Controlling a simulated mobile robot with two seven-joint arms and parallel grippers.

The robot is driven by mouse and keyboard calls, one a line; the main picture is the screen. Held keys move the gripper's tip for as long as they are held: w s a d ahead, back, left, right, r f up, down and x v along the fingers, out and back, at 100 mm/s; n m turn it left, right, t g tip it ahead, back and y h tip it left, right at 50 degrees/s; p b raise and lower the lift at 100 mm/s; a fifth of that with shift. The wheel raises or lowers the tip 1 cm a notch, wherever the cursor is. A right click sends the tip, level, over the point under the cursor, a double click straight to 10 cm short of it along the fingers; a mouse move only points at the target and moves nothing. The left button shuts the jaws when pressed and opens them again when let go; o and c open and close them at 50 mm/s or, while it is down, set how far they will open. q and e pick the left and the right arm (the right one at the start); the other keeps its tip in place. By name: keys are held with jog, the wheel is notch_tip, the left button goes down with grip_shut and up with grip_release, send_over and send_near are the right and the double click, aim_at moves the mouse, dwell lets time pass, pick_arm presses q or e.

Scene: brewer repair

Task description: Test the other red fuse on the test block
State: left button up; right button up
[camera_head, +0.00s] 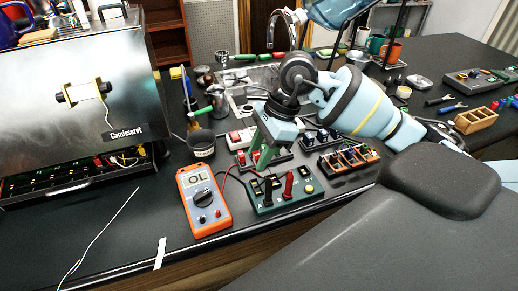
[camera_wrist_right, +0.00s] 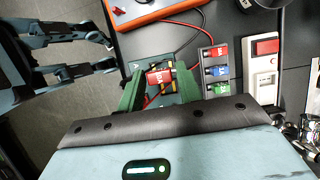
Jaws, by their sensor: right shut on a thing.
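My right gripper (camera_head: 262,163) reaches down from the upper right, just behind the green test block (camera_head: 285,197). In the right wrist view its green fingers (camera_wrist_right: 160,82) are shut on a red fuse (camera_wrist_right: 158,77), with the test block (camera_wrist_right: 138,69) below. I cannot tell whether the fuse touches the block. In the head view the fingers hide the held fuse. The orange multimeter (camera_head: 203,203) reads OL, and its leads run to the block. My left gripper (camera_wrist_right: 108,53) shows only in the wrist view, with its fingers apart and empty.
A small fuse holder (camera_wrist_right: 215,72) with red, blue and green fuses stands beside the block. A white strip with a red switch (camera_wrist_right: 263,68) is beyond it. The counter's left front is mostly clear.

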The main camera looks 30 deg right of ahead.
aim_at(253, 187)
jog(key=shift+s+a, duration=0.2)
jog(key=shift+a, duration=0.1)
pick_arm(q)
jog(key=shift+s+a+r, duration=0.1)
jog(key=shift+a+r, duration=0.05)
jog(key=shift+a, duration=0.2)
jog(key=shift+d, duration=0.15)
pick_arm(e)
jog(key=shift+d+f, duration=0.1)
jog(key=shift+f, duration=0.1)
jog(key=shift+f, duration=0.15)
jog(key=shift+f+b, duration=0.45)
jog(key=shift+f, duration=0.8)
jog(key=shift+f+b, duration=0.6)
jog(key=shift+f, duration=0.85)
pick_arm(q)
jog(key=s+f, duration=0.2)
jog(key=shift+s+d+f+g, duration=0.2)
jog(key=shift+s+f+g, duration=0.1)
jog(key=shift+f, duration=0.1)
pick_arm(e)
jog(key=shift+r, duration=0.1)
pick_arm(q)
jog(key=shift+w, duration=0.1)
jog(key=shift+s+f+g+b, duration=0.3)
jog(key=shift+s+f+b, duration=0.35)
jog(key=shift+f, duration=0.25)
pick_arm(e)
jog(key=shift+f, duration=0.8)
